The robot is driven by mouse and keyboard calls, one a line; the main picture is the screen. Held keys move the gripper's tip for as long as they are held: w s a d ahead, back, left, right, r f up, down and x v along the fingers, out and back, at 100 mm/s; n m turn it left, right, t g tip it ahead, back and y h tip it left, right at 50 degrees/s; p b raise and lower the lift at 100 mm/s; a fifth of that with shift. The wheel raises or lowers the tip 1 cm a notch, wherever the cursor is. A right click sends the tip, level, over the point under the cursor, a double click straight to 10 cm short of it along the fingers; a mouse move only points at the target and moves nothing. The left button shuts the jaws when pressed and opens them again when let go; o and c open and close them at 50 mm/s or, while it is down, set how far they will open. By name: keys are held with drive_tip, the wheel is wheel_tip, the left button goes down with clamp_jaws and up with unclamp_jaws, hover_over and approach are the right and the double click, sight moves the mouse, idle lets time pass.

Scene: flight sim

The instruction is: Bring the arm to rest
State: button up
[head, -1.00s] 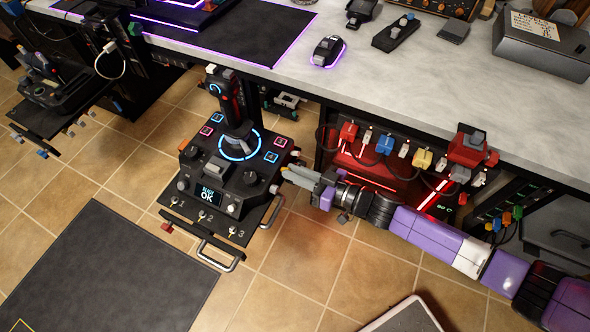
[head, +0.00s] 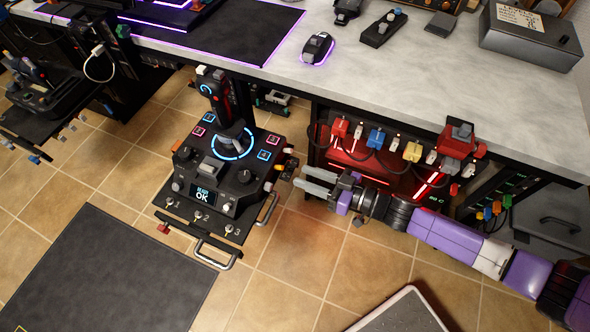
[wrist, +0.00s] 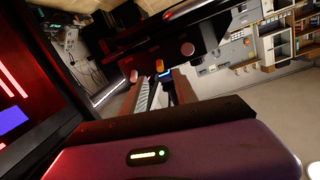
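My arm reaches in from the lower right in the head view, in front of the desk. My gripper (head: 300,176) points left, its two pale fingers apart with a gap between them and nothing visible in it. It is just right of the black joystick panel (head: 209,168), close to the small knobs on that panel's right side; I see a gap rather than contact. The joystick (head: 222,105) stands upright on the panel, whose small screen reads OK. In the wrist view, the fingers (wrist: 163,92) also show apart.
The desk (head: 440,75) edge and a red-lit unit with coloured plugs (head: 375,160) lie close behind my arm. A dark mat (head: 100,265) covers the floor at lower left. A pale-edged dark board (head: 405,312) is at the bottom. Tiled floor between is clear.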

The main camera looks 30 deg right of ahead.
drive_tip(key=shift+v, duration=0.95)
drive_tip(key=s+a+r+m+h, duration=0.1)
drive_tip(key=s+a+r+h, duration=0.15)
drive_tip(key=s+r, duration=0.5)
drive_tip(key=s+a+r+m+h, duration=0.1)
drive_tip(key=s+r+m+h, duration=0.2)
drive_tip(key=s, duration=0.8)
drive_tip(key=s+a+r+h, duration=0.1)
drive_tip(key=s+r+h, duration=0.2)
drive_tip(key=s+r, duration=0.5)
wheel_tip(320, 180, up, 14)
drive_tip(key=p, duration=1.6)
drive_tip(key=shift+s+r+t, duration=0.25)
drive_tip(key=shift+s+t, duration=0.1)
drive_tip(key=shift+t, duration=0.05)
